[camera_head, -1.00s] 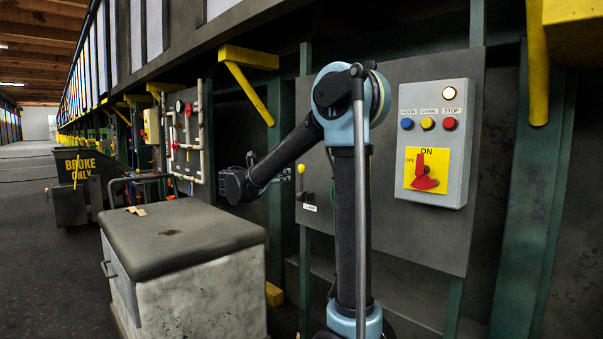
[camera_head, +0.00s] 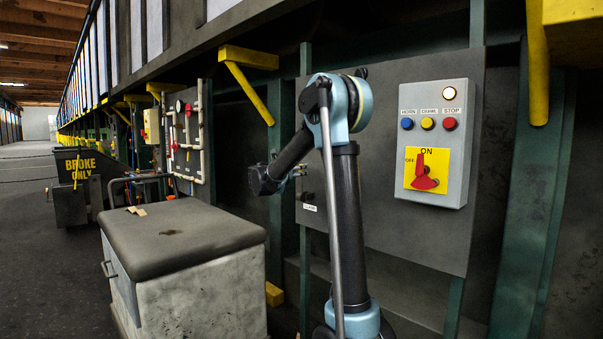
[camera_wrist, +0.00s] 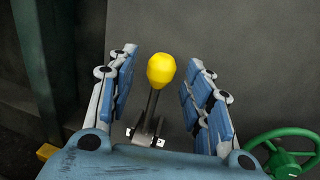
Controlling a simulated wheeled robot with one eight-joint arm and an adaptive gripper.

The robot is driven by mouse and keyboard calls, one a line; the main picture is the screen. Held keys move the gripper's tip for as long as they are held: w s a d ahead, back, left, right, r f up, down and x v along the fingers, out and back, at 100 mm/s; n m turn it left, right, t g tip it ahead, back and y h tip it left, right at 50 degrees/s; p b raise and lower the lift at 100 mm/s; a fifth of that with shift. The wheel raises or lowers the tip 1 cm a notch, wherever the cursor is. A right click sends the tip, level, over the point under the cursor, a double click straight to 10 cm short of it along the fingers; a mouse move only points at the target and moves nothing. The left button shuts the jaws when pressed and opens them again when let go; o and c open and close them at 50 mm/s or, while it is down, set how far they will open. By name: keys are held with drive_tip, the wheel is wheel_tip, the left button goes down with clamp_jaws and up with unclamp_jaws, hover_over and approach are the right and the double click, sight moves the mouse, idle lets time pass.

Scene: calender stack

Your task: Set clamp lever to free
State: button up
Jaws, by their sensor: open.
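The clamp lever (camera_wrist: 152,100) shows in the wrist view as a dark stem with a yellow knob (camera_wrist: 162,70), rising from a small metal bracket (camera_wrist: 146,138). My gripper (camera_wrist: 163,66) is open, with its blue-padded fingers on either side of the knob. Gaps show on both sides, so neither finger appears to touch it. In the head view my gripper (camera_head: 299,171) is at the left edge of the grey panel, just above a small white label (camera_head: 310,208). The knob is hidden there.
A control box (camera_head: 433,143) with buttons and a red rotary switch (camera_head: 426,180) is on the panel right of my arm. A dark-topped cabinet (camera_head: 180,236) stands to the left. A green handwheel (camera_wrist: 289,155) is at the wrist view's lower right.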

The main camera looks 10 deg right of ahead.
drive_tip(key=shift+x, duration=1.65)
drive_tip(key=shift+c, duration=0.5)
clamp_jaws()
